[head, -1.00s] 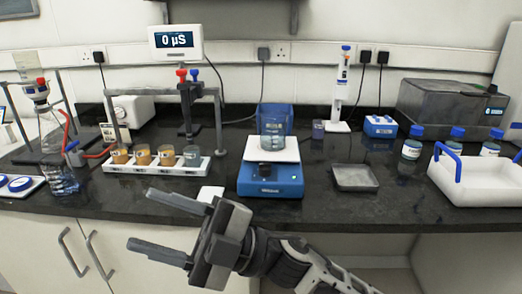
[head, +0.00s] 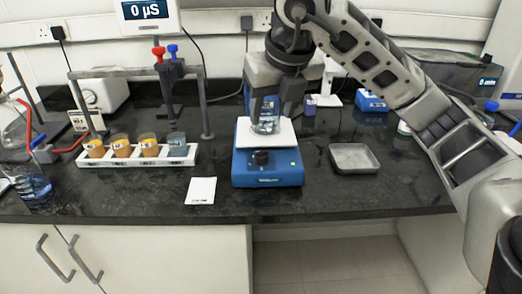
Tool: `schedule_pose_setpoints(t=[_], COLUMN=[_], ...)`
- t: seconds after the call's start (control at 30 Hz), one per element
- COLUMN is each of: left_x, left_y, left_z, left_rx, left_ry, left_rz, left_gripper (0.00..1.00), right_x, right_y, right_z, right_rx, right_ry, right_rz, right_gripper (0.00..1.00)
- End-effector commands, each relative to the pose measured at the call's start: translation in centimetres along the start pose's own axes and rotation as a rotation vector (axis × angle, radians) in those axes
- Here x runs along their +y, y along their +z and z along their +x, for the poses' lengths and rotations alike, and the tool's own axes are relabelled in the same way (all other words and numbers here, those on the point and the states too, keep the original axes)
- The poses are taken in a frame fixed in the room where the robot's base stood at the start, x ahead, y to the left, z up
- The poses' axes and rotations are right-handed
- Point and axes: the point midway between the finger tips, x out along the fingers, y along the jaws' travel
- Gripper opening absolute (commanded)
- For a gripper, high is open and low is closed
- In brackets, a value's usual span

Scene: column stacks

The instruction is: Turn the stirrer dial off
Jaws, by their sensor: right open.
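The blue stirrer (head: 268,175) with a white top plate (head: 245,136) stands in the middle of the bench. Its black dial (head: 261,158) is on the front face, and a small green light (head: 293,163) shows right of it. I cannot read the dial's setting. A glass beaker (head: 266,124) stands on the plate. My right gripper (head: 271,108) is open, pointing down, with one finger each side of the beaker's upper part in the picture. I cannot tell whether it touches the beaker. The dial is below the fingers and clear of them. My left gripper is out of view.
A white rack (head: 135,160) of several small beakers stands to the left, under a grey stand (head: 207,105). A white card (head: 201,190) lies front left of the stirrer. A shallow grey tray (head: 354,158) is to the right. My right arm covers the bench's right side.

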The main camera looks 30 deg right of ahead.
Motion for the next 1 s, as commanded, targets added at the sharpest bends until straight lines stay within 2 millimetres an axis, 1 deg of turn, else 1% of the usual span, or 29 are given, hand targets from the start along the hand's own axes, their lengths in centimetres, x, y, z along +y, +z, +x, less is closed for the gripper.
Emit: schedule_pose_setpoints(t=[0.03, 0.1, 0.4, 0.5, 0.6, 0.7, 1.0], left_x=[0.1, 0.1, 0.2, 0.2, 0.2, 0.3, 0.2], left_y=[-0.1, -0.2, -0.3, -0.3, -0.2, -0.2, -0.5], left_z=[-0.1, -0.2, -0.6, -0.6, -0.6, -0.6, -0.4], left_rx=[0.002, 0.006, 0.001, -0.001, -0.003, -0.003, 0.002], left_ry=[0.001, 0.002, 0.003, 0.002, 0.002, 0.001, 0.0], left_rz=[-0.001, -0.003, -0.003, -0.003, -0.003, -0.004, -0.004], left_gripper=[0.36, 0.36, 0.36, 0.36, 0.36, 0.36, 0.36], right_x=[0.0, 0.0, 0.1, 0.1, 0.1, 0.1, 0.1], right_y=[-0.1, -0.2, -0.1, -0.1, -0.1, -0.1, 0.0], right_z=[1.3, 2.9, 9.1, 10.7, 11.8, 12.6, 12.9], right_rx=[0.008, 0.008, 0.007, 0.006, 0.004, 0.003, 0.0], right_ry=[-0.002, -0.002, 0.001, 0.001, 0.002, 0.002, 0.003], right_rz=[0.0, -0.001, -0.002, -0.002, -0.003, -0.003, -0.003], right_gripper=[0.49, 0.49, 0.49, 0.49, 0.49, 0.49, 0.49])
